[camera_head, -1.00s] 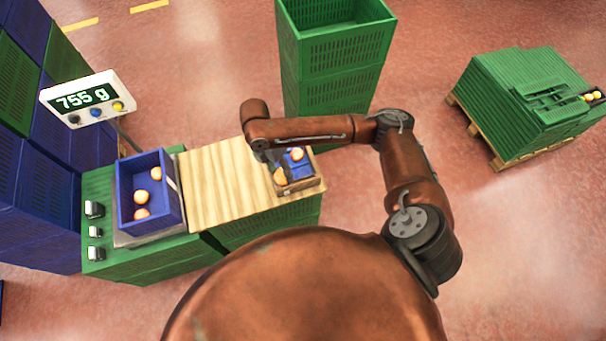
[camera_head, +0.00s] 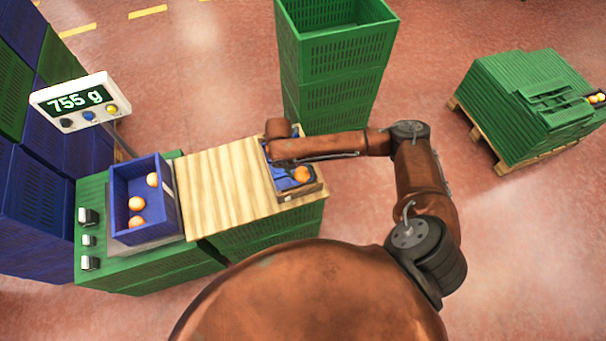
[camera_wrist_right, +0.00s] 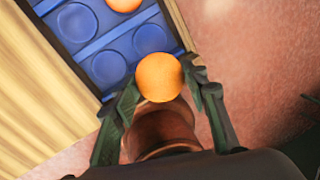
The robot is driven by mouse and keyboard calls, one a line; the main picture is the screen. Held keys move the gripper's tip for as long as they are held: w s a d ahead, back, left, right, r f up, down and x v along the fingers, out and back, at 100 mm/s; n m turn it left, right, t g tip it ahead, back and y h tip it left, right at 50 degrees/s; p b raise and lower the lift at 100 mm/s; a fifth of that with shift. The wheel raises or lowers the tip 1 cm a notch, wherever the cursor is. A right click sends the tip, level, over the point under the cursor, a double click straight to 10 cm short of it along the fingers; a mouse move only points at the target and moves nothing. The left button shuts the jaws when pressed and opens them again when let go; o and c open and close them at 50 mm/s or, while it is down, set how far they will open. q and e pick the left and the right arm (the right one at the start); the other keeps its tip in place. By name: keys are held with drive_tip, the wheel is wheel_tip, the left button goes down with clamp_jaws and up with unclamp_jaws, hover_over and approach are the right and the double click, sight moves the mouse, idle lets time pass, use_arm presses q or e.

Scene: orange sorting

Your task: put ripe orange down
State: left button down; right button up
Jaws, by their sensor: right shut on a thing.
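My right gripper (camera_wrist_right: 158,95) is shut on an orange (camera_wrist_right: 159,77), with a finger on each side of it. It holds the orange over the edge of a tray with blue round cups (camera_wrist_right: 107,68). I cannot tell whether the orange touches the tray. A second orange (camera_wrist_right: 124,3) sits in the tray at the top of the wrist view. In the head view the tray (camera_head: 316,187) is at the right end of the wooden board, and my arm partly hides it. One orange (camera_head: 301,174) shows there below my arm. My left gripper is not in view.
A blue crate (camera_head: 172,212) with several oranges stands on the scale left of the wooden board (camera_head: 222,187). The scale display (camera_head: 78,98) reads 755 g. A tall green crate stack (camera_head: 335,65) stands behind the tray. A pallet of green crates (camera_head: 525,105) is far right.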

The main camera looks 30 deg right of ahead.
sight(304, 170)
drive_tip(key=f, duration=0.1)
drive_tip(key=w+d+f, duration=0.1)
drive_tip(key=d+f+b, duration=0.1)
drive_tip(key=shift+w+d+f, duration=0.2)
drive_tip(key=shift+w+f, duration=0.15)
drive_tip(key=shift+w+f+b, duration=0.1)
drive_tip(key=shift+f+b, duration=0.25)
drive_tip(key=shift+f, duration=1.15)
drive_tip(key=shift+f, duration=0.15)
drive_tip(key=o, duration=1.2)
drive_tip(key=p+v, duration=0.2)
drive_tip(key=v, duration=1)
drive_tip(key=shift+p, duration=0.4)
